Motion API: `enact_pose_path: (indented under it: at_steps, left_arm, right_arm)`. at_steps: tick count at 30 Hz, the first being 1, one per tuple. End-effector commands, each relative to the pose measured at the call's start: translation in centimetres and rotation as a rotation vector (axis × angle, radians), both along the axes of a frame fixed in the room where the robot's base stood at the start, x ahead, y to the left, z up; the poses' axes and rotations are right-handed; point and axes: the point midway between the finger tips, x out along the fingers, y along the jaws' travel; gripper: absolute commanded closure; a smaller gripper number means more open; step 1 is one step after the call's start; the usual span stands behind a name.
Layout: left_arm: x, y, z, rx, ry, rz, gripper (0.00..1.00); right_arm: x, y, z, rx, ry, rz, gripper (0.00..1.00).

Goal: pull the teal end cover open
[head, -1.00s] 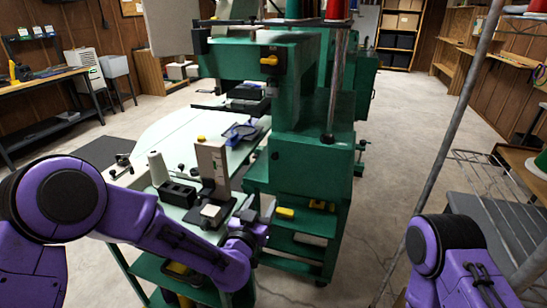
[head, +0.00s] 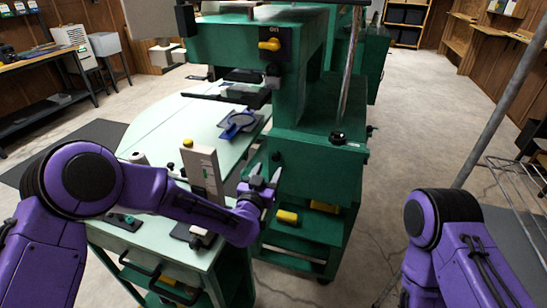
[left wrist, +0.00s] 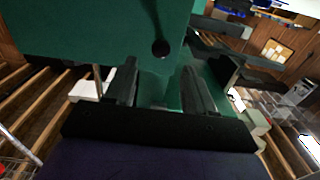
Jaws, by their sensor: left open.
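The teal end cover (head: 318,185) is the flat green panel on the near end of the green machine. A small dark round knob (head: 276,156) sits near its upper left. The cover looks closed. In the left wrist view a green panel (left wrist: 90,30) with a dark round spot (left wrist: 161,48) fills the upper part. My left gripper (head: 266,178) is open and empty, just below the knob at the cover's left edge. Its two fingers (left wrist: 158,88) are spread in the wrist view, with the round spot ahead between them. My right gripper is outside the views.
A pale worktable (head: 170,135) with a blue clamp (head: 238,124) lies left of the machine. An upright beige block (head: 203,172) stands close to my left forearm. Yellow-handled items (head: 287,217) sit on the shelf below the cover. A grey pole (head: 495,105) rises at right.

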Motion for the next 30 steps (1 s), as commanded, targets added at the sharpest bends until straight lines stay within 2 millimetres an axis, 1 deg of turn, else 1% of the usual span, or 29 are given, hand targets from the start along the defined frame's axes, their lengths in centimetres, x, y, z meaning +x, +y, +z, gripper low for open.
enact_pose_path:
  at_steps: [1, 3, 6, 9, 13, 19, 20, 21, 23, 24, 25, 30]
  left_arm:
    - [1.1, -0.3, 0.1, -0.002, 0.001, 0.003, 0.46]
    - [2.6, -0.8, 0.1, -0.001, -0.001, 0.002, 0.46]
    - [4.2, -1.3, 0.1, -0.002, 0.001, 0.003, 0.46]
    - [5.2, -1.6, 0.0, -0.001, 0.001, 0.003, 0.46]
    - [5.8, -1.7, 0.0, -0.001, 0.000, 0.003, 0.46]
    - [5.8, -1.7, 0.0, 0.000, 0.001, 0.002, 0.46]
    - [5.8, -1.7, 0.0, -0.001, 0.001, 0.002, 0.49]
    - [5.8, -1.7, 0.0, 0.000, 0.001, 0.002, 0.62]
    - [5.8, -1.7, 0.0, 0.000, 0.001, 0.002, 0.81]
    - [5.8, -1.7, 0.0, 0.000, 0.000, 0.002, 0.95]
    - [5.8, -1.7, 0.0, 0.000, 0.000, 0.002, 1.00]
    - [5.9, -1.6, 0.0, -0.001, 0.000, 0.005, 1.00]
  right_arm:
    - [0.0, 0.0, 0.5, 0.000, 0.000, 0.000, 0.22]
    - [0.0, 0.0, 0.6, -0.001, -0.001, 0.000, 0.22]
    - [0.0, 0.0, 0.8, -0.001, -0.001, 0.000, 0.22]
    - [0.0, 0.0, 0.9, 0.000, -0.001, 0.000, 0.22]
    - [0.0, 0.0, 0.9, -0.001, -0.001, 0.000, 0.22]
    - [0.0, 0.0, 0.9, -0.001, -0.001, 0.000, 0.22]
    - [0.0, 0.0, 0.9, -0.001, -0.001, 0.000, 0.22]
    - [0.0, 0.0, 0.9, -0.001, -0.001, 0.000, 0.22]
    - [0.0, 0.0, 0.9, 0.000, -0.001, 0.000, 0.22]
    - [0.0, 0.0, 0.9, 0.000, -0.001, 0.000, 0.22]
    - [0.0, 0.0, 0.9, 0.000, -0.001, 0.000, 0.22]
    - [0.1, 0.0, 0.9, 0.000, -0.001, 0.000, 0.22]
